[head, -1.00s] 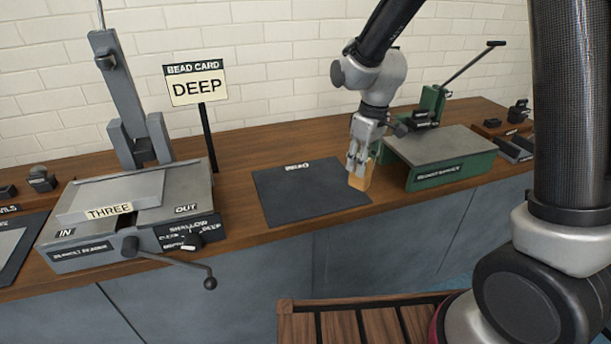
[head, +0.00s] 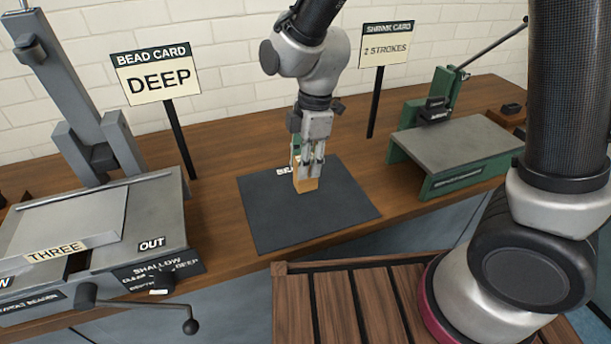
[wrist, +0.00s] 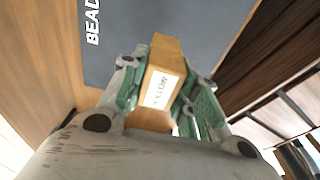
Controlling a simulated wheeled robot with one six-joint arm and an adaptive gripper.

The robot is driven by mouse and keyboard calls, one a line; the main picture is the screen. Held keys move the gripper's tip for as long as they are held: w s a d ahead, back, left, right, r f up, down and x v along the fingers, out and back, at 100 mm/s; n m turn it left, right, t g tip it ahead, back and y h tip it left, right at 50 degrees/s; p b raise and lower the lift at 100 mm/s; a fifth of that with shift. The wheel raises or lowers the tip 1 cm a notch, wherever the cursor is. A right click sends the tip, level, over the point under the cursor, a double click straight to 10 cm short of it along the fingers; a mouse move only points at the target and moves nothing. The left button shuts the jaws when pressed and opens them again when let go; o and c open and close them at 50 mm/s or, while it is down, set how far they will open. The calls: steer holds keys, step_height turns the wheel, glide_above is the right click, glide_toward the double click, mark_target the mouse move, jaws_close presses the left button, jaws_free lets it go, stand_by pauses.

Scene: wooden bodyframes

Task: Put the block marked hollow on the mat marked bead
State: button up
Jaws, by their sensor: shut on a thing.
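The wooden block (head: 306,184) is between the fingers of my gripper (head: 309,172), over the upper middle of the dark mat (head: 310,220). In the wrist view the block (wrist: 168,62) carries a white label ending in "LLOW", partly hidden by a finger. My gripper (wrist: 165,95) is shut on it there. The mat (wrist: 200,25) shows the letters "BEAD" in the wrist view; in the head view my gripper covers part of that word. I cannot tell whether the block touches the mat or hangs just above it.
A grey bead machine (head: 100,235) with a crank stands left of the mat, with a "DEEP" card (head: 157,80) behind it. A green-framed machine (head: 455,155) stands to the right. A slatted wooden surface (head: 345,300) is in front. The mat around the block is clear.

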steer(key=shift+f, duration=2)
steer(key=shift+f, duration=0.1)
steer(key=o, duration=1)
steer(key=shift+o, duration=0.2)
steer(key=r, duration=0.3)
steer(key=d+r, duration=0.1)
steer(key=r, duration=0.7)
steer(key=shift+w+d, duration=0.15)
steer(key=shift+w, duration=0.05)
steer(key=shift+d+r, duration=0.15)
steer(key=shift+r, duration=0.5)
